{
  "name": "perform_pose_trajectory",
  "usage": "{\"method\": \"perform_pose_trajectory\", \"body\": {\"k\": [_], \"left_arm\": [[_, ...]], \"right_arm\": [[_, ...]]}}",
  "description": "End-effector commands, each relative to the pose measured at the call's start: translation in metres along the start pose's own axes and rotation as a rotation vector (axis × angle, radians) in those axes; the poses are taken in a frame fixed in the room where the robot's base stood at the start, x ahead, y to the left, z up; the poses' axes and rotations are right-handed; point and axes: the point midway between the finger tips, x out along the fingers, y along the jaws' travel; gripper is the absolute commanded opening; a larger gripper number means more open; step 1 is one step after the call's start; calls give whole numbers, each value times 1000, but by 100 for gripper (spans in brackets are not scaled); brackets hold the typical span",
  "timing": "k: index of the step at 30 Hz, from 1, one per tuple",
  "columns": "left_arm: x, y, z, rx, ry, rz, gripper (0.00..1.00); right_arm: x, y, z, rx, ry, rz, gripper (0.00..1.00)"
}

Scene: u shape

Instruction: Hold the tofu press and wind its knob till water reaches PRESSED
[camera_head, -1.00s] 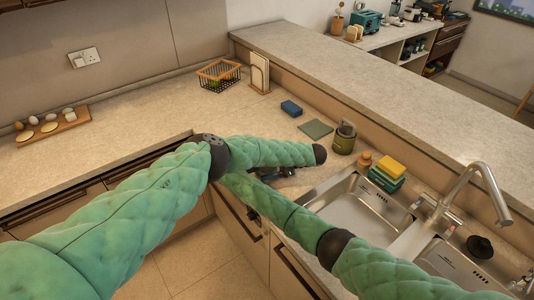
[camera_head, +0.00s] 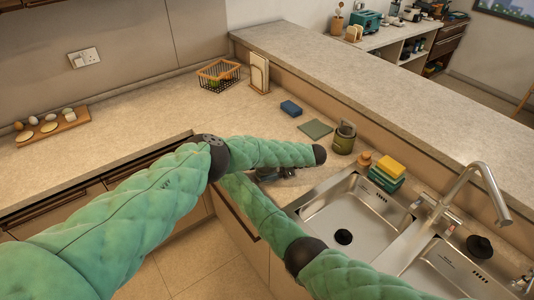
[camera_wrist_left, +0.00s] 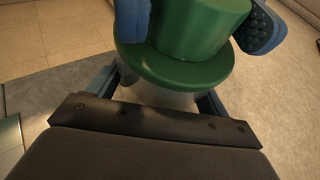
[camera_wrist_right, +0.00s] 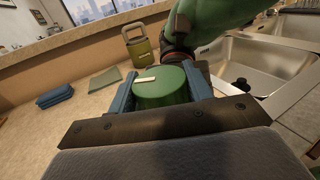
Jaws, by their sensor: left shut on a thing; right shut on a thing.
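The tofu press shows in the left wrist view as a green knob (camera_wrist_left: 205,30) on a wide green lid (camera_wrist_left: 180,68), above a clear body (camera_wrist_left: 165,96). My left gripper (camera_head: 270,174) is shut on the body from the side, largely behind my arm in the head view. My right gripper (camera_wrist_right: 163,88) is shut on the green knob, with one blue finger on each side. A pale mark (camera_wrist_right: 146,79) shows on top of the knob. The water level and the PRESSED mark cannot be seen.
The steel sink (camera_head: 355,209) lies right of the press. Sponges (camera_head: 388,171), an olive-green container (camera_head: 344,138), a green cloth (camera_head: 315,129) and a blue folded cloth (camera_head: 291,108) stand or lie along the raised ledge. The counter (camera_head: 150,140) at the left is mostly clear.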

Motion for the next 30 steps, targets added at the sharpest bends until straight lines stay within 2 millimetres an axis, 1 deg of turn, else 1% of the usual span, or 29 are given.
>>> {"method": "perform_pose_trajectory", "body": {"k": [3,4,7,15,19,23,30], "left_arm": [[-2,2,-2,3,2,-1,42],[-2,2,-2,3,2,-1,42],[-2,2,-2,3,2,-1,42],[-1,1,-1,2,1,-1,42],[0,0,-1,1,1,-1,42],[0,0,0,1,0,0,42],[0,0,0,0,0,0,42]], "right_arm": [[-2,1,2,3,0,4,27],[-2,1,2,3,0,4,52],[-2,1,2,2,1,4,72],[-1,0,0,1,1,2,72],[-1,0,7,2,1,2,72],[-1,0,23,3,2,2,72],[-1,0,66,3,2,2,72]]}}
